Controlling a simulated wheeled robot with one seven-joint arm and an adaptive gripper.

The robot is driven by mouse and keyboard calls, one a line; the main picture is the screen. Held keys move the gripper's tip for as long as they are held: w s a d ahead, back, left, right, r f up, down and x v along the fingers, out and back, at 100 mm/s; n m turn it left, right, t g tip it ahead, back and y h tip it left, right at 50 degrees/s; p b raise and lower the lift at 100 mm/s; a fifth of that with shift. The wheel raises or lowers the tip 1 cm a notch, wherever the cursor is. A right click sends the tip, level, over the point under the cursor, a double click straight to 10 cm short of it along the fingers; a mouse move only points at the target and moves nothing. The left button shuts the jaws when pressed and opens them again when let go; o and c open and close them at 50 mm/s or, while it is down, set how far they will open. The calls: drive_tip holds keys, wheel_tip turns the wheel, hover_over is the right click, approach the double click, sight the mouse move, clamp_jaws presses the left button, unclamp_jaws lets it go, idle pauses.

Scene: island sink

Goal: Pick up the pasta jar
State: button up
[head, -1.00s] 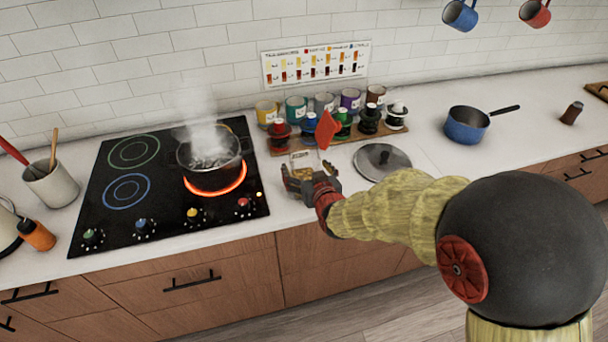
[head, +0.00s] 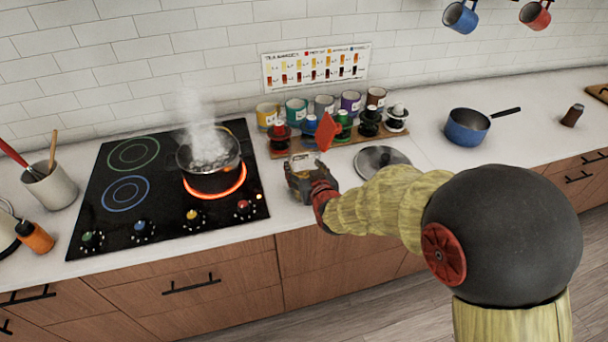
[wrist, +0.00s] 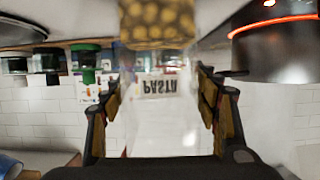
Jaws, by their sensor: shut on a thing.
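The pasta jar (wrist: 157,88) is clear, with a white label reading PASTA and yellow pasta inside. It stands between the two fingers of my gripper (wrist: 159,105) in the wrist view, which is turned upside down. In the head view my gripper (head: 302,172) is shut around the jar (head: 303,160) on the counter right of the stove. The fingers hide most of the jar there. I cannot tell whether its base touches the counter.
A steaming pot (head: 209,160) sits on a glowing burner just left of my gripper. Behind stand several tins and colored-lidded items on a wooden board (head: 345,138). A round lid (head: 383,158) lies to the right. A blue saucepan (head: 467,128) stands farther right, with open counter around it.

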drive_tip(key=c, duration=1)
drive_tip(key=shift+r, duration=0.1)
